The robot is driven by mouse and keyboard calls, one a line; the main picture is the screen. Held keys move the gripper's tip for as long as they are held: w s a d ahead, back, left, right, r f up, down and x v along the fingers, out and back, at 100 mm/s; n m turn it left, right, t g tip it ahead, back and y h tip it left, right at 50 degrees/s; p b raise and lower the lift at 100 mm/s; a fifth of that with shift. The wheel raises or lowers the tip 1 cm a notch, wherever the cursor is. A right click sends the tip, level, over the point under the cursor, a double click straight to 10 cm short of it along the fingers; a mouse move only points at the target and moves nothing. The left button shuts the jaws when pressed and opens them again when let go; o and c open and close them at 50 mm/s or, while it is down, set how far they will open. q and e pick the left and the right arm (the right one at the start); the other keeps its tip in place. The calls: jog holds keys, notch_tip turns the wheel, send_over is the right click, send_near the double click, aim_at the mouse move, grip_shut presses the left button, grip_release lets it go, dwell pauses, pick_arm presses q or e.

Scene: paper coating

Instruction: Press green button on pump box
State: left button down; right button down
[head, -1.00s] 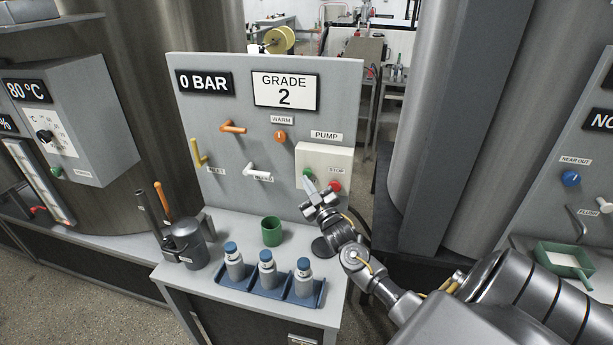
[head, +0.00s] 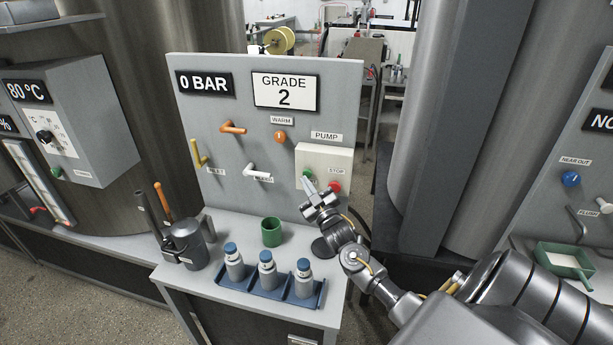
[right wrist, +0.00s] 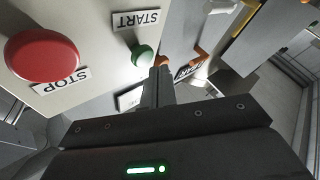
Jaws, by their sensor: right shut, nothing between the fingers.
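The pump box (head: 323,163) is a cream box on the upright grey panel in the head view. Its green button (head: 307,174) is on the left, partly hidden by my gripper, and its red stop button (head: 334,187) is on the right. My right gripper (head: 309,184) is shut and empty, with its tips at or just in front of the green button. In the right wrist view the green button (right wrist: 142,55) is right by the fingertips (right wrist: 158,68); I cannot tell whether they touch. The red button (right wrist: 42,57) is to the left there. My left gripper is not in view.
A grey counter (head: 222,290) below the panel bears a green cup (head: 271,231), a blue rack (head: 252,287) with blue-capped bottles and a grey jug (head: 186,246). Levers (head: 258,172) stick out of the panel left of the box. The display reads 0 BAR (head: 204,83).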

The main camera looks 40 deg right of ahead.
jog(key=shift+d, duration=0.1)
dwell(0.7)
jog(key=shift+w+d, duration=0.25)
jog(key=shift+w, duration=0.05)
jog(key=shift+w+d+b, duration=0.25)
jog(key=shift+d+b, duration=0.15)
jog(key=shift+b, duration=0.05)
dwell(0.8)
jog(key=shift+a, duration=0.1)
dwell(0.3)
jog(key=shift+s+a+p, duration=0.5)
jog(key=shift+a+p, duration=0.05)
jog(key=shift+a, duration=0.1)
jog(key=shift+a, duration=0.1)
jog(key=s+a+p, duration=0.1)
jog(key=a, duration=0.1)
jog(key=s+a+p, duration=0.1)
jog(key=s+a, duration=0.1)
dwell(0.4)
